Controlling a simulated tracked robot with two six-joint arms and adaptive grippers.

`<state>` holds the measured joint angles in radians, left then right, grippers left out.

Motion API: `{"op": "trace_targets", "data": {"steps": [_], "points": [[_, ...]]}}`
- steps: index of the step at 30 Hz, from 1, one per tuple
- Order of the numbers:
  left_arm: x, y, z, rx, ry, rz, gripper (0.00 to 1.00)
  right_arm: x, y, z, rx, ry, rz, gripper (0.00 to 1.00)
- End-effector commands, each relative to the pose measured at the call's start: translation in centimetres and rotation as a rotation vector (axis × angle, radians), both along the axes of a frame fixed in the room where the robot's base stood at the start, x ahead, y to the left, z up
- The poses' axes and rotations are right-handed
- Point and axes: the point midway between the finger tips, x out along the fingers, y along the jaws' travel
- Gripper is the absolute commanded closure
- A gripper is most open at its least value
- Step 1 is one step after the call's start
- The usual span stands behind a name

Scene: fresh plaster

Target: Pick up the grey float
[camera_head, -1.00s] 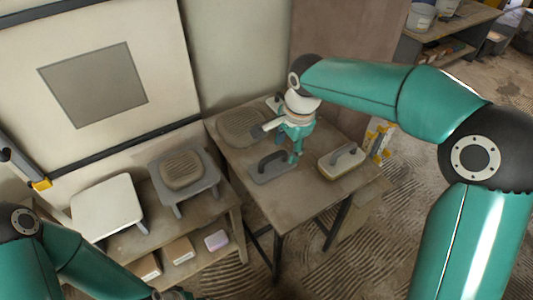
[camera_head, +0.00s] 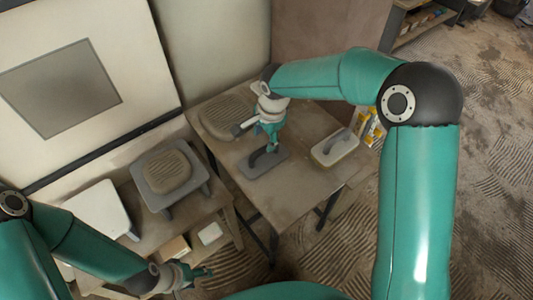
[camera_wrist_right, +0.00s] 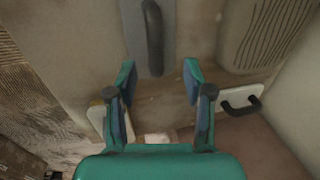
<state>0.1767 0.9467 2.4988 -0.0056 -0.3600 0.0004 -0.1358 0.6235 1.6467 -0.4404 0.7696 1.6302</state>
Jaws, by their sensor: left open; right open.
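The grey float (camera_head: 255,167), a flat grey plate with a dark handle, lies on the work table. In the right wrist view the float (camera_wrist_right: 168,20) is at the top, cut off by the frame edge. My right gripper (camera_wrist_right: 158,82) is open and empty. Its fingers are spread to either side of the line of the handle's near end, and I cannot tell how high above it. In the head view the right gripper (camera_head: 271,145) hangs over the float and hides part of it. My left gripper (camera_head: 203,273) is open and empty at the bottom, beside the lower shelf.
A cream float (camera_head: 322,157) with a grey handle lies to the right on the table (camera_head: 285,195). A ribbed beige pad (camera_head: 222,112) lies at the back left. A white float (camera_wrist_right: 238,104) with a black handle shows in the wrist view.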

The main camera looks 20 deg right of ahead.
Motion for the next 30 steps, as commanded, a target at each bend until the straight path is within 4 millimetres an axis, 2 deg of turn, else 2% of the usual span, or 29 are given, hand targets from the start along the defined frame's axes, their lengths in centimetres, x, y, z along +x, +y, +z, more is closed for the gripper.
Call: {"op": "trace_targets", "data": {"steps": [3, 11, 19, 28, 30], "points": [[0.0, 0.0, 0.3, 0.000, 0.000, 0.000, 0.44, 0.3, 0.2, -1.5, 0.000, 0.003, 0.001, 0.48], [0.0, 0.0, 0.9, 0.000, 0.000, 0.000, 0.44, 0.5, 0.5, -3.1, 0.000, 0.004, 0.004, 0.48], [0.0, 0.0, 2.1, 0.000, 0.000, 0.000, 0.44, 1.0, 0.8, -6.7, -0.001, 0.003, 0.003, 0.48], [0.0, 0.0, 2.1, 0.000, 0.000, 0.000, 0.44, 1.1, 0.9, -7.3, 0.000, 0.000, 0.003, 0.48], [0.0, 0.0, 2.1, 0.000, 0.000, 0.000, 0.44, 1.1, 0.9, -7.3, 0.000, 0.000, 0.003, 0.58]]}}
